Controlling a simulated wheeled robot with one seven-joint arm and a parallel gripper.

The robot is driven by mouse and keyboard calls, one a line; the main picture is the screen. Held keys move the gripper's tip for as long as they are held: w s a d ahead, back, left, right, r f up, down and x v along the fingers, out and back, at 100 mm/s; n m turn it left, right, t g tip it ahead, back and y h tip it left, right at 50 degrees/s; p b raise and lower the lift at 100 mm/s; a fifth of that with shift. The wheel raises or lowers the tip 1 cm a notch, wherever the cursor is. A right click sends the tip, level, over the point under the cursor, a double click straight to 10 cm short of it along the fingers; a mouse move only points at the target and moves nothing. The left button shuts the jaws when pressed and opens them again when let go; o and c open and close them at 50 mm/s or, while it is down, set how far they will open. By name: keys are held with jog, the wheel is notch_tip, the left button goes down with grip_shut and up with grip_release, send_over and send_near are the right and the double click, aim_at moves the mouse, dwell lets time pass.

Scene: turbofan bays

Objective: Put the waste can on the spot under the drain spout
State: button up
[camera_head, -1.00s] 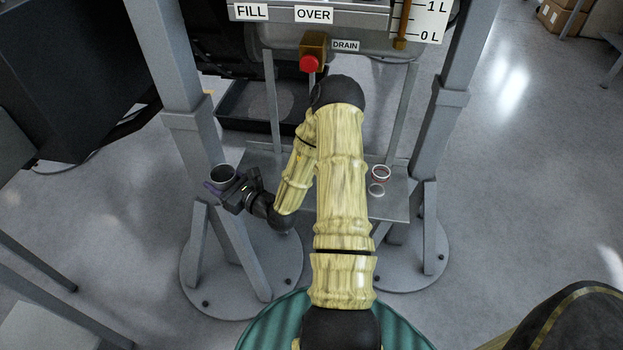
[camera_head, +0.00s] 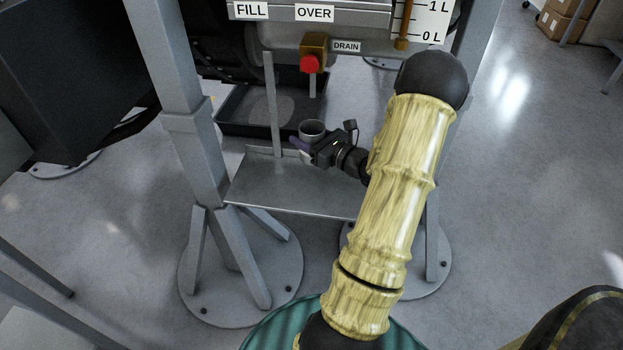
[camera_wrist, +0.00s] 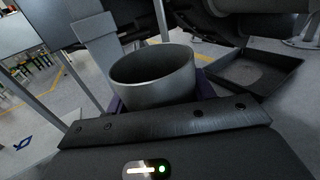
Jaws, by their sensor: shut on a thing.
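The waste can (camera_head: 312,130) is a small grey open-topped cylinder. My gripper (camera_head: 304,145) is shut on it and holds it upright above the rear of the grey shelf. In the wrist view the can (camera_wrist: 155,82) stands upright between the purple finger pads. The drain spout (camera_head: 312,84) hangs below a brass block with a red button, next to the DRAIN label (camera_head: 346,46). The can is below the spout's height and close to its line in the head view. The spot is a pale round patch (camera_head: 268,110) in the black tray.
The black tray (camera_head: 228,128) lies on the floor behind the shelf; it also shows in the wrist view (camera_wrist: 285,72). The shelf (camera_head: 290,188) is bare on its left part. A thin upright rod (camera_head: 273,105) and the left stand leg (camera_head: 200,150) are close by.

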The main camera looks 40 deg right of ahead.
notch_tip(320, 180, down, 6)
jog(key=shift+b, duration=0.75)
jog(key=shift+f+b, duration=0.55)
jog(key=shift+f, duration=1.3)
jog(key=shift+f, duration=0.2)
jog(key=o, duration=1)
jog(key=shift+r, duration=0.25)
jog(key=s, duration=0.4)
jog(key=s+d+p, duration=0.1)
jog(key=s, duration=0.3)
jog(key=s+d+p, duration=0.1)
jog(key=s, duration=0.2)
jog(key=shift+s+d+f, duration=0.1)
jog(key=shift+s, duration=0.3)
